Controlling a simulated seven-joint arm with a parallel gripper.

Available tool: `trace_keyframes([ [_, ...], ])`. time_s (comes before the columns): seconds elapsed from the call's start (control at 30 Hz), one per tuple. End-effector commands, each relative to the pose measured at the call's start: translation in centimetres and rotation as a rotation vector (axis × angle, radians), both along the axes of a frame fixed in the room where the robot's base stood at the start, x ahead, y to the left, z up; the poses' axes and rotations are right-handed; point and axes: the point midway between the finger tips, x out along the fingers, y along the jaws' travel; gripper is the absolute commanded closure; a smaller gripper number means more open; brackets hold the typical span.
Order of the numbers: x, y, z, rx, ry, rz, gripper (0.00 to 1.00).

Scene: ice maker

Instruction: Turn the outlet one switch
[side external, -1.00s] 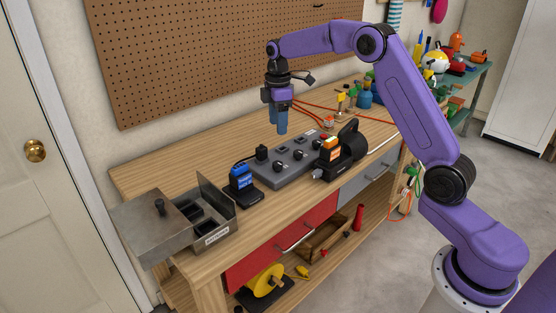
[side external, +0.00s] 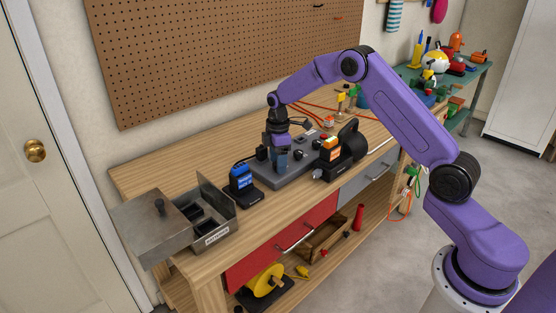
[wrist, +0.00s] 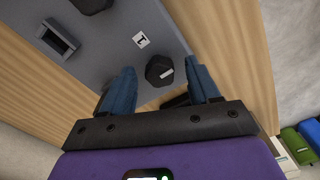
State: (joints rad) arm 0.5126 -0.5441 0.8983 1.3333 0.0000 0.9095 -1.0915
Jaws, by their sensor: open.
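A grey outlet panel (side external: 268,176) lies on the wooden workbench, with black knobs and sockets on its top. My gripper (side external: 280,164) points down over the panel's front part, low and close to its surface. In the wrist view, a black knob (wrist: 159,71) with a pale mark sits between the two blue fingers of my open gripper (wrist: 161,80). There is a visible gap on either side of the knob. A small white label (wrist: 141,40) that seems to read 1 is beside it. In the side view, my fingers hide this knob.
A second knob (wrist: 91,4) and a socket (wrist: 58,39) are on the panel. A blue-fronted device (side external: 241,180) stands left of the panel, and a black device with an orange block (side external: 330,150) stands right. A metal battery box (side external: 207,226) is at the bench's left end.

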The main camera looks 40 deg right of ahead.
Motion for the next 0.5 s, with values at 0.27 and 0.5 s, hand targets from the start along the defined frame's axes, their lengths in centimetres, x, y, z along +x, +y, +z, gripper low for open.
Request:
trace_keyframes([
  [0.27,0.0,-0.01,0.02,0.0,0.0,0.0,0.68],
  [0.5,-0.01,0.0,0.04,0.0,0.001,-0.002,0.95],
])
